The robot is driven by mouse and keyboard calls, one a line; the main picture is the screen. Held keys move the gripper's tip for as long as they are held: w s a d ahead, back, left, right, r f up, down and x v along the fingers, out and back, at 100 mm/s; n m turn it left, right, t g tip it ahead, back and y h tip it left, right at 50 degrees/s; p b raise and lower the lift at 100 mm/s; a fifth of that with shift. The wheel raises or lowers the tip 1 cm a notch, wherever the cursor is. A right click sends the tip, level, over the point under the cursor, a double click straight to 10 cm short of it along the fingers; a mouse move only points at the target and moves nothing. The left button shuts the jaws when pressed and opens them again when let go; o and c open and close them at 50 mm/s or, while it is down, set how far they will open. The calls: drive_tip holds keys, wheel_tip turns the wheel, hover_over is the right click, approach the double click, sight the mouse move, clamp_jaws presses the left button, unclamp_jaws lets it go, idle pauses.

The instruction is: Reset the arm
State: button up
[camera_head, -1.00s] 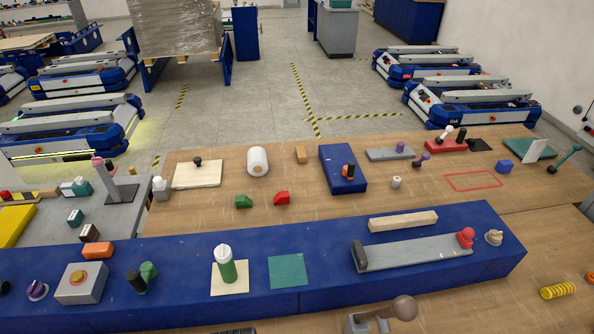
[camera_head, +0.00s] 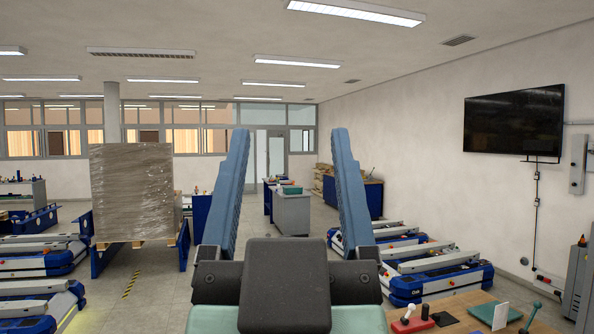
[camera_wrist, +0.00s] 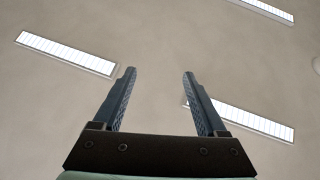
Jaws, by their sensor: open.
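My gripper (camera_head: 288,190) stands upright in the middle of the head view, close to the camera, with its two blue fingers pointing up and wide apart. Nothing is between the fingers. In the wrist view my gripper (camera_wrist: 157,88) is also open and empty, with only the ceiling and its light strips behind it. The gripper touches nothing.
A wrapped pallet load (camera_head: 133,190) stands at the left. Blue and white lift carts (camera_head: 437,280) stand at the right, with others at the left. A corner of the wooden table (camera_head: 465,315) shows at bottom right. A screen (camera_head: 514,122) hangs on the right wall.

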drive_tip(key=shift+s+d+r+t, duration=0.25)
drive_tip(key=shift+s+r+t, duration=0.35)
drive_tip(key=shift+s+r, duration=0.45)
wheel_tip(320, 180, down, 8)
drive_tip(key=b, duration=0.7)
drive_tip(key=shift+r, duration=0.25)
drive_tip(key=shift+a, duration=0.1)
